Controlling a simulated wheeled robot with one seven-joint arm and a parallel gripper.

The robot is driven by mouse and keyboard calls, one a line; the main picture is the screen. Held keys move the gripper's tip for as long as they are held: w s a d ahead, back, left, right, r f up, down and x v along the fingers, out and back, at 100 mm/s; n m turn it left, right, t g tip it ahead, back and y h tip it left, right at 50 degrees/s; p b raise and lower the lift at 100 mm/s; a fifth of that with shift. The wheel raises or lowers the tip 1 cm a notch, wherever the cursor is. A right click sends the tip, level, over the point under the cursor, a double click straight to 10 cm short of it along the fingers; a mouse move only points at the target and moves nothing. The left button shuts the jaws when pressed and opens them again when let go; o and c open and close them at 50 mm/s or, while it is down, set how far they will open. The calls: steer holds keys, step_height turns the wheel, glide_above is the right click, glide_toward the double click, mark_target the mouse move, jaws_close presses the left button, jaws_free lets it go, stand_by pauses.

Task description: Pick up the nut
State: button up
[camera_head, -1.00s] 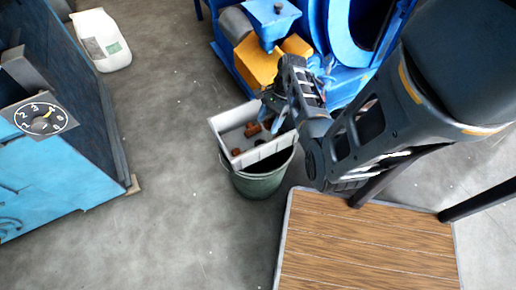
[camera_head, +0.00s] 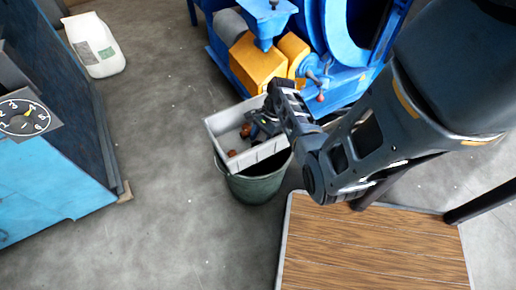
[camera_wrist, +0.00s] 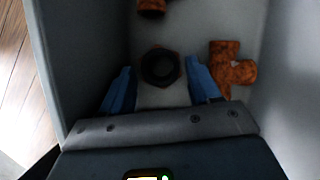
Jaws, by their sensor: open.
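The nut (camera_wrist: 160,67) is a dark ring with a rusty brown rim. In the wrist view it lies on the floor of the grey tray (camera_wrist: 82,40), between and slightly beyond the fingertips. My gripper (camera_wrist: 161,85) is open, its two blue fingers spread to either side of the nut with gaps. In the head view my gripper (camera_head: 262,126) reaches down into the tray (camera_head: 217,148). There the arm and gripper cover part of the tray, and I cannot single out the nut.
A rusty pipe fitting (camera_wrist: 232,68) lies right of the nut, close to the right finger. Another rusty piece (camera_wrist: 152,7) lies beyond it. The tray rests on a dark green bucket (camera_head: 256,186). A blue and yellow machine (camera_head: 258,62) stands behind, a wooden platform (camera_head: 370,245) in front.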

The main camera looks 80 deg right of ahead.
steer(key=shift+x, duration=0.85)
steer(key=shift+r, duration=0.1)
steer(key=c, duration=1)
